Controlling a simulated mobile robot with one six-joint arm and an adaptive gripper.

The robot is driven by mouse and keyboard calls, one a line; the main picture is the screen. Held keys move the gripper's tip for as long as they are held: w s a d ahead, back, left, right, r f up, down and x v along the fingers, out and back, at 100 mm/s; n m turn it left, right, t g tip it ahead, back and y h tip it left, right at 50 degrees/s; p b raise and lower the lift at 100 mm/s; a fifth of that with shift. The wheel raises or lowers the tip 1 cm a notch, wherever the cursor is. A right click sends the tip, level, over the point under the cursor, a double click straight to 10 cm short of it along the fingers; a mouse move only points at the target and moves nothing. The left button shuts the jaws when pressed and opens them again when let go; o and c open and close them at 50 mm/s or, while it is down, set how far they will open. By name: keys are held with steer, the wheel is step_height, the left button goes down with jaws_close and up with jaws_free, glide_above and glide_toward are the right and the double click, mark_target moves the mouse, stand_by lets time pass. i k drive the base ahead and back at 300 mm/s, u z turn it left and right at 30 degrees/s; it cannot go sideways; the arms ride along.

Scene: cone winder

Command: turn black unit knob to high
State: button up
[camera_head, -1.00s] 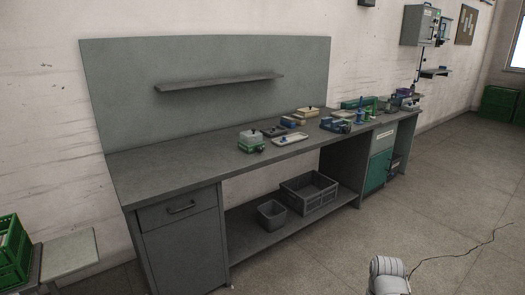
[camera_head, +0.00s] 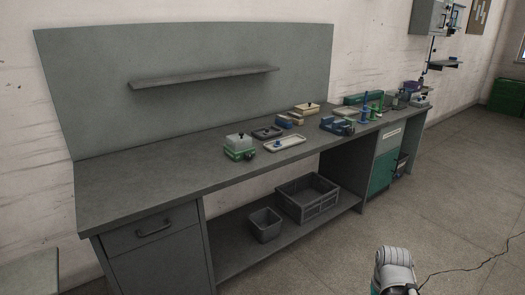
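A small unit (camera_head: 239,146) with a green base and a pale grey top stands on the workbench, left of the other items. A dark knob shows on its top, and a small dark knob (camera_head: 250,155) shows at its lower right front. I cannot read any setting or tell for sure which is the black unit knob. A white and grey rounded part of my arm (camera_head: 393,268) shows at the bottom right, over the floor and well away from the bench. My gripper's fingers do not show.
The grey bench (camera_head: 130,196) is bare on its left. A pale tray (camera_head: 284,144), a dark tray (camera_head: 267,132) and a beige box (camera_head: 306,109) lie near the unit. A crate (camera_head: 308,198) and a bin (camera_head: 265,225) sit on the lower shelf. Floor in front is clear.

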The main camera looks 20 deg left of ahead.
mark_target(248, 156)
steer(key=i, duration=0.85)
steer(key=u, duration=0.1)
